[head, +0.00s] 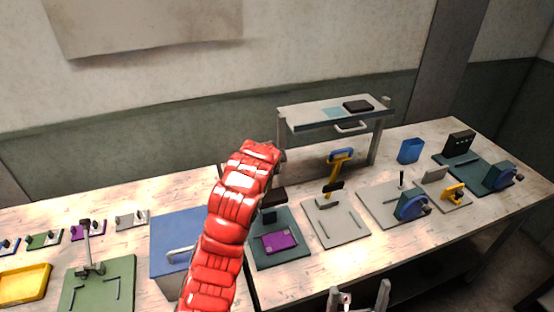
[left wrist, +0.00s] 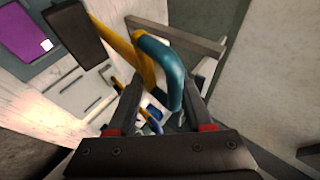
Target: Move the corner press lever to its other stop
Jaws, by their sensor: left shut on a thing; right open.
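A press with a yellow lever (left wrist: 137,56) and a teal handle (left wrist: 167,66) shows in the left wrist view. My left gripper (left wrist: 163,80) is shut on that handle, which lies between its fingers. In the head view my red left arm hides this lever and the gripper. The press base (head: 292,259) there is dark green, with a purple plate (head: 279,241) on it and a dark block (head: 274,197) above. My right gripper (head: 360,298) is open and empty at the bottom edge, in front of the bench.
To the right stands another press (head: 330,225) with a raised yellow lever (head: 341,158), then stations with blue parts (head: 409,206). A shelf (head: 330,107) stands behind. A blue box (head: 175,240) is left of my arm, and a green station (head: 95,285) farther left.

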